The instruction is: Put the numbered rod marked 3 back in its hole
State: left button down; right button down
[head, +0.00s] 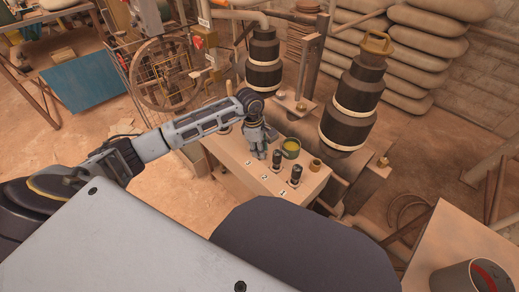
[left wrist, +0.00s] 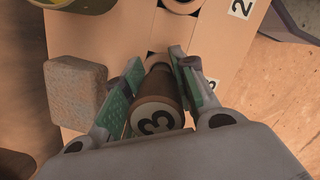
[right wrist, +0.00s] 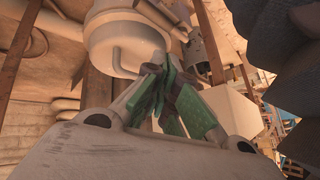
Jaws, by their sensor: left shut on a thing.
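The rod marked 3 (left wrist: 157,115) is dark with a pale cap end bearing the number. My left gripper (left wrist: 158,75) is shut on it, one finger on each side. In the head view my left gripper (head: 257,145) is over the left part of the pale bench (head: 230,150); the held rod is mostly hidden there. A label 3 (left wrist: 212,84) is partly hidden behind the right finger. Whether the rod's lower end is in a hole or above it, I cannot tell. My right gripper (right wrist: 168,85) appears shut and empty, away from the bench.
Two dark rods (head: 277,158) (head: 296,173) stand on the bench by number labels. A rough block (left wrist: 75,92) sits left of the left fingers. Large black-and-cream cylinders (head: 352,100) rise behind.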

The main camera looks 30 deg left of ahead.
pick_arm(q)
jog(key=shift+s+f, duration=0.2)
jog(key=shift+f, duration=0.4)
pick_arm(e)
jog(key=shift+s+f, duration=0.15)
pick_arm(q)
jog(key=c, duration=1.5)
grip_release()
jog(key=shift+o, duration=1.3)
jog(key=shift+f, duration=0.1)
jog(key=shift+o, duration=0.5)
jog(key=shift+w+f, duration=0.1)
jog(key=shift+w, duration=0.05)
pick_arm(e)
jog(key=shift+f, duration=0.2)
pick_arm(q)
jog(key=shift+r+p, duration=0.55)
jog(key=shift+r, duration=0.45)
notch_tip(320, 180, up, 12)
jog(key=a+p, duration=0.1)
jog(key=p, duration=0.2)
jog(key=shift+a, duration=0.3)
pick_arm(e)
notch_tip(320, 180, up, 9)
jog(key=d+g+h, duration=0.1)
jog(key=shift+s+d+f+n+g, duration=0.15)
jog(key=shift+d+n+g, duration=0.25)
